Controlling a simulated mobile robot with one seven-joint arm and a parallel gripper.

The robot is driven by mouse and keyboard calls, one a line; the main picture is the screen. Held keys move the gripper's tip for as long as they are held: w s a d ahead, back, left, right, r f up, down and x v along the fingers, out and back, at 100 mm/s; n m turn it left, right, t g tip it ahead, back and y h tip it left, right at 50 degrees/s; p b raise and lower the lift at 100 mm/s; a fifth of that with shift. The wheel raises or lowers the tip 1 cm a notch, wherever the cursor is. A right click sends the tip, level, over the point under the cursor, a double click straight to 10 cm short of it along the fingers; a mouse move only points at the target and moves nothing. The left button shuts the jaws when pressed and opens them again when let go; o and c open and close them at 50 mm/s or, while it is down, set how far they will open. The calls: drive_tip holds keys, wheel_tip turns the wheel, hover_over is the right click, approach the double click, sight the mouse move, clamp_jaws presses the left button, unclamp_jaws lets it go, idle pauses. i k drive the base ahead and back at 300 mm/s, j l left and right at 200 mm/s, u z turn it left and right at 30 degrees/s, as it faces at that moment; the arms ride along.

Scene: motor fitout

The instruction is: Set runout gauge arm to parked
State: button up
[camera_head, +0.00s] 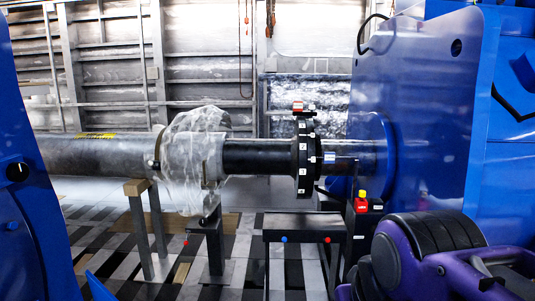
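A small light-blue and silver cylinder (328,157) sits beside the black numbered flange (303,160) on the dark shaft (258,156). A thin rod runs right from it to a thin upright post (356,178); this looks like the runout gauge arm. It lies roughly level across the front of the shaft. Whether its tip touches the flange or shaft is too small to tell. My gripper is not in view.
A red and yellow button box (361,201) stands below the post. A dark bench (315,225) with blue and red knobs is under the shaft. A large blue housing (420,120) fills the right. A purple and black body (425,255) blocks the lower right.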

sight(329, 157)
drive_tip(key=u, duration=1.3)
drive_tip(key=i+j, duration=0.15)
drive_tip(key=i, duration=0.4)
drive_tip(key=i+l+z, duration=0.1)
drive_tip(key=z, duration=0.25)
drive_tip(key=i+z, duration=0.5)
drive_tip(key=z, duration=0.2)
drive_tip(key=i+z, duration=0.3)
drive_tip(key=i, duration=0.2)
drive_tip(key=i+z, duration=0.35)
drive_tip(key=i, duration=0.2)
drive_tip(key=i+z, duration=0.35)
drive_tip(key=i+j+z, duration=0.2)
drive_tip(key=i+z, duration=0.15)
drive_tip(key=i, duration=0.25)
